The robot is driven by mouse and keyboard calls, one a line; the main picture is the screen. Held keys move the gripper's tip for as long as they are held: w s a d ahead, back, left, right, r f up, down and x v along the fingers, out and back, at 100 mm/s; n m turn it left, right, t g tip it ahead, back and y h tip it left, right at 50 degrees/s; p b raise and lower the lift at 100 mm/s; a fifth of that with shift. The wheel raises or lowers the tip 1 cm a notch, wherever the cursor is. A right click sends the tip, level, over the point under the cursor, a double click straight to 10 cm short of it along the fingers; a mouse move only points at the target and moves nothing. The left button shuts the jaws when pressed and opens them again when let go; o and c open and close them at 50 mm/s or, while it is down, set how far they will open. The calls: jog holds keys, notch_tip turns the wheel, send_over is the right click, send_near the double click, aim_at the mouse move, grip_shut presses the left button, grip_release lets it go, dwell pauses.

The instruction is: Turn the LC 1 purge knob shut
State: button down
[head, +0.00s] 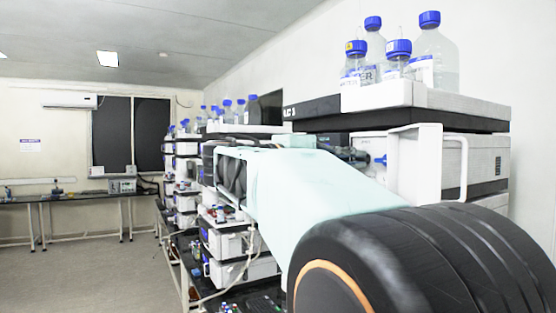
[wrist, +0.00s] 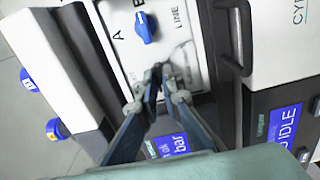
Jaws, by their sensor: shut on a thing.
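In the wrist view my gripper (wrist: 163,72) has its fingertips close together at the white panel. It is shut on a small dark part that I take for the purge knob; the fingers hide nearly all of it. A blue knob (wrist: 145,27) sits on the same panel just above the tips, apart from them, by the letters A, B and LINE. In the head view my gripper (head: 360,157) reaches the front of the near stack, left of the blue knob (head: 380,160). The label on this stack's top seems to read LC 3.
Bottles with blue caps (head: 397,60) stand on the top tray (head: 377,96). More instrument stacks (head: 236,240) line the wall behind. A dark curved handle (wrist: 235,35) and a lit screen (wrist: 284,127) are close by.

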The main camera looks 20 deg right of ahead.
jog(key=shift+f+m+b, duration=0.15)
jog(key=shift+m+b, duration=0.15)
jog(key=shift+b, duration=0.25)
jog(key=m+b, duration=0.2)
jog(key=b, duration=0.1)
jog(key=shift+f+m+b, duration=0.2)
jog(key=shift+m+b, duration=0.1)
jog(key=m+b, duration=0.4)
jog(key=shift+m, duration=0.3)
jog(key=m+b, duration=0.4)
jog(key=m, duration=0.1)
jog(key=shift+r, duration=0.15)
jog(key=m+b, duration=0.1)
jog(key=m, duration=0.1)
jog(key=m+b, duration=0.1)
jog(key=m, duration=0.1)
jog(key=shift+r+m+b, duration=0.2)
jog(key=shift+m+b, duration=0.1)
jog(key=c, duration=2.1)
grip_release()
jog(key=shift+m, duration=0.3)
